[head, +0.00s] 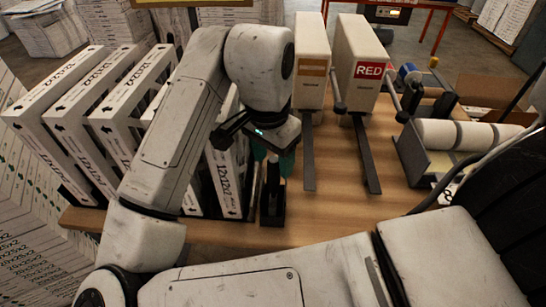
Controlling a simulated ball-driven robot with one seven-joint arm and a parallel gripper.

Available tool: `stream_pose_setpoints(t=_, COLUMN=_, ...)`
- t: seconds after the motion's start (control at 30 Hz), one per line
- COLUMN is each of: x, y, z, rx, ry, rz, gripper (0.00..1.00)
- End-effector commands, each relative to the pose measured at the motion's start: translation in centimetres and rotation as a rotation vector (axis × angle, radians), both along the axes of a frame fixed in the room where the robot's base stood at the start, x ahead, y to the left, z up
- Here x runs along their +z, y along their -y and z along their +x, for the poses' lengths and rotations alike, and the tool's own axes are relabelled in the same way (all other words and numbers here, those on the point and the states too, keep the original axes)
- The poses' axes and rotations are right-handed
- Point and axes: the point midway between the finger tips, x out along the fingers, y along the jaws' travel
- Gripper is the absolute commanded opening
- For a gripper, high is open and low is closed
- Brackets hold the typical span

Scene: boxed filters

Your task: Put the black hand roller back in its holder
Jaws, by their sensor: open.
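My gripper (265,143) points down over the front middle of the wooden table, with its fingers partly hidden by my wrist. A slim black upright piece, which looks like the hand roller (272,174), stands just below the gripper. Its lower end is at a dark block-like stand, which looks like the holder (271,209), near the table's front edge. I cannot tell where the roller ends and the holder begins, or how well it is seated. The gripper is open; whether its fingers touch the roller is hidden.
Boxed filters (107,125) stand in a row close on the left. Two beige machines with long dark arms, one labelled RED (360,70), stand behind. A white roll dispenser (447,135) is at right. Bare tabletop (335,215) lies between.

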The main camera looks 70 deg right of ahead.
Motion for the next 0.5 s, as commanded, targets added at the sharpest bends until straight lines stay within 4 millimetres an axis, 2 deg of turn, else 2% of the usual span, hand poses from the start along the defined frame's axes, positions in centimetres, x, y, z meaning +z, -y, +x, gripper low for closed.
stream_pose_setpoints(t=0.3, x=5.8, y=-0.5, z=0.3, rx=-0.001, ry=0.007, rz=0.0, gripper=0.58)
stream_pose_setpoints(t=0.5, x=8.8, y=-0.8, z=0.3, rx=0.0, ry=0.004, rz=0.0, gripper=0.58)
